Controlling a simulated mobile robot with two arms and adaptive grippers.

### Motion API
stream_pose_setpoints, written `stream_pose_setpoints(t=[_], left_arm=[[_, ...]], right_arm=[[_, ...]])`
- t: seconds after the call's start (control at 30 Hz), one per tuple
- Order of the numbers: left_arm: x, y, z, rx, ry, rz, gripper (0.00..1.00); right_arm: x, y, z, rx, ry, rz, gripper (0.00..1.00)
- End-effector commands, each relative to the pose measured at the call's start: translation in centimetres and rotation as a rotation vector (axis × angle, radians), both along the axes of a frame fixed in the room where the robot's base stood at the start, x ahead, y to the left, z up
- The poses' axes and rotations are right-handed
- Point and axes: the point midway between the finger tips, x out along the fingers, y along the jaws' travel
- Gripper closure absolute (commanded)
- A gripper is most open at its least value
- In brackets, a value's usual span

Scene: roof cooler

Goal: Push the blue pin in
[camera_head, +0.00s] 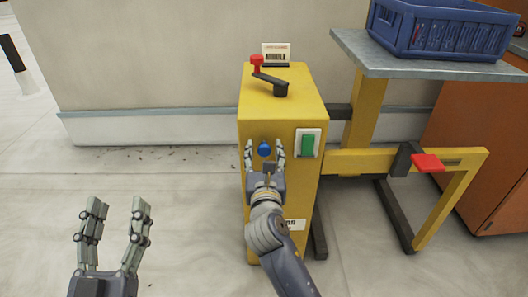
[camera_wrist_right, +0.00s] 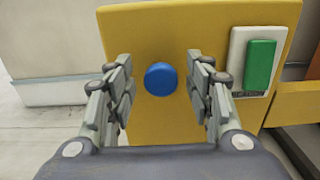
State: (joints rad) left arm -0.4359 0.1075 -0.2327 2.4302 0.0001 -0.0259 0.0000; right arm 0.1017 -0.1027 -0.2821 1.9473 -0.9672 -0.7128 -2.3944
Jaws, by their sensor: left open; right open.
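The blue pin (camera_head: 264,149) is a round blue knob on the front face of a yellow box (camera_head: 283,97). In the right wrist view the pin (camera_wrist_right: 161,79) sits between the fingers of my right gripper (camera_wrist_right: 161,92), and I see no finger touching it. My right gripper (camera_head: 265,158) is open, in front of the yellow face, with a finger on each side of the pin. How far the pin stands out from the face I cannot tell. My left gripper (camera_head: 118,212) is open and empty over the floor at the lower left.
A green switch (camera_head: 308,145) on a white plate is right of the pin. A black crank with a red knob (camera_head: 257,63) sits on top of the box. A grey table with a blue crate (camera_head: 440,32) and a red pedal (camera_head: 427,163) stand to the right.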

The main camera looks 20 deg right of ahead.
Motion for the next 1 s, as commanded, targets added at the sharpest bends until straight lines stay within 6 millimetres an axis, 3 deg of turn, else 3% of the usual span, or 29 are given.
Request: stream_pose_setpoints(t=[0.5,0.7,1.0], left_arm=[[0.0,0.0,0.0,0.0,0.001,0.0,0.47],[0.0,0.0,0.0,0.0,0.001,0.0,0.47],[0.0,0.0,0.0,0.0,0.001,0.0,0.47]], right_arm=[[-9.3,2.7,-0.2,0.0,0.003,0.002,0.52],[-10.9,3.1,0.0,0.0,0.0,0.001,0.52],[-11.1,3.2,0.0,0.0,-0.001,0.001,0.52]])
